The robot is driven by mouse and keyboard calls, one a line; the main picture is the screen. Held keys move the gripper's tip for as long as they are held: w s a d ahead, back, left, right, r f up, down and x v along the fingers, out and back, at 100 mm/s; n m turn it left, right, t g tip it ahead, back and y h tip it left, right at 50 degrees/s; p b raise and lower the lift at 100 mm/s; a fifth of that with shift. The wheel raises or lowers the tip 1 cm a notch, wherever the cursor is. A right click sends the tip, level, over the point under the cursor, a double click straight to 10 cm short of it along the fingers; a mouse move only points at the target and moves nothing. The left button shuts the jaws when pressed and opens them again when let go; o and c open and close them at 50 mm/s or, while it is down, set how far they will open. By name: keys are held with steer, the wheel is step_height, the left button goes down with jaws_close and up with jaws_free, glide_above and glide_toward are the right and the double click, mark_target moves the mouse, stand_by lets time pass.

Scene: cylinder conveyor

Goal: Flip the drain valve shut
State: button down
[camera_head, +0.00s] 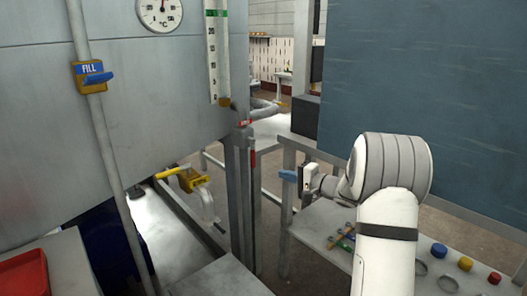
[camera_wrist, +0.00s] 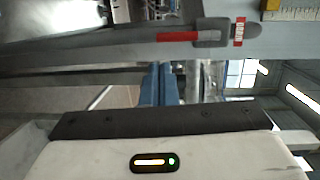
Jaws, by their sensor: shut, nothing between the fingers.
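A yellow valve (camera_head: 188,178) sits on a pale bent pipe below the grey tank; its lever sticks out to the left. It looks like the drain valve, though I can read no label on it. My gripper (camera_head: 287,176), with blue fingers, is to the right of the valve, apart from it, with the tank's leg between them in the picture. The fingers also show in the wrist view (camera_wrist: 157,85), close together and empty. The yellow valve cannot be made out in the wrist view.
A blue-levered FILL valve (camera_head: 91,77) is on the vertical pipe at left. The grey tank leg (camera_head: 240,195) stands between valve and gripper. A grey table (camera_head: 330,225) with coloured knobs lies under my arm. A red tray (camera_head: 24,273) is at lower left.

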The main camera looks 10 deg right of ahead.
mark_target(253, 154)
steer(key=shift+m+t+h, duration=0.4)
steer(key=shift+m+t, duration=0.2)
steer(key=shift+t, duration=0.3)
steer(key=w+d, duration=0.1)
steer(key=d, duration=0.1)
steer(key=w+d+r, duration=0.1)
steer(key=d, duration=0.1)
steer(key=shift+w+r, duration=0.1)
steer(key=shift+w, duration=0.05)
steer(key=shift+a, duration=0.1)
steer(key=w+a+b, duration=0.1)
steer(key=w+a, duration=0.6)
steer(key=a, duration=0.2)
steer(key=shift+a, duration=0.15)
steer(key=shift+s+d+m, duration=0.1)
steer(key=shift+d+m, duration=0.1)
steer(key=shift+m, duration=0.1)
